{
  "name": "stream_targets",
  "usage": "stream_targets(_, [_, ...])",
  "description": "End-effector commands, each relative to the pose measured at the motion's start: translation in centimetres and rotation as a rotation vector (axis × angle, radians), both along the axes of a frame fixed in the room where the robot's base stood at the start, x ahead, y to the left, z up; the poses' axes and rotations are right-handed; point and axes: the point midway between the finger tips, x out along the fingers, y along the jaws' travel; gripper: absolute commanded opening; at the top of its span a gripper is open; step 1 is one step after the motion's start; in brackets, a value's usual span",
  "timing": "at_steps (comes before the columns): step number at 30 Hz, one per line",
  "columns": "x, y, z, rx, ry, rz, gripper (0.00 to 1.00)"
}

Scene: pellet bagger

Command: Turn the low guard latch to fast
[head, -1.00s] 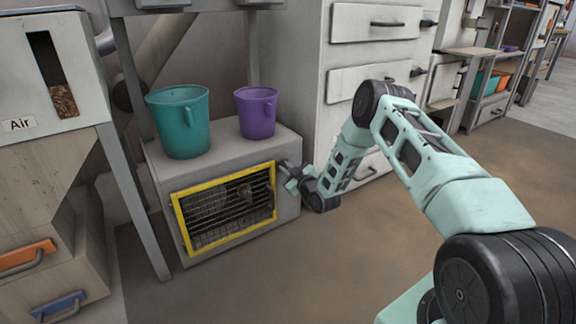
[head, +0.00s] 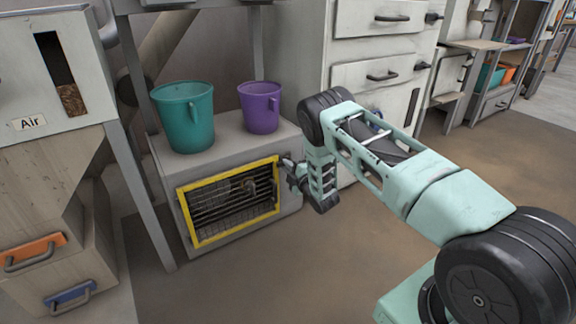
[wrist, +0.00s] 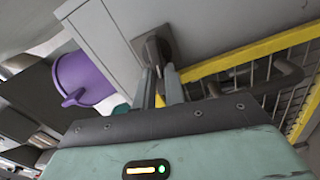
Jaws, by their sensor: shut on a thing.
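The low guard is a yellow-framed grille (head: 229,203) on the front of a low grey cabinet, and its yellow frame also shows in the wrist view (wrist: 245,53). The latch (wrist: 154,47) is a dark grey piece beside the frame, on the cabinet front. My gripper (wrist: 165,78) is at the latch with its fingers shut on it. In the head view my gripper (head: 290,172) is at the right edge of the cabinet front, and the latch is mostly hidden there. I cannot tell the latch's exact turn.
A teal bucket (head: 185,117) and a purple bucket (head: 260,108) stand on the cabinet top. A drawer unit (head: 378,73) stands close to the right, behind my arm. A grey leg (head: 141,190) rises to the left. The floor in front is clear.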

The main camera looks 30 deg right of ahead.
Motion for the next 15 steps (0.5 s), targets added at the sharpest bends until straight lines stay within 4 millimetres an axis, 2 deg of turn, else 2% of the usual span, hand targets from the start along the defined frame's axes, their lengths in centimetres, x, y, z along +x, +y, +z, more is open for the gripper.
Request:
stream_targets(6, [-0.11, 0.03, -0.35, -0.124, 0.0, 0.0, 0.0])
stream_targets(15, [-0.11, -0.03, -0.48, -0.2, -0.004, -0.002, 0.0])
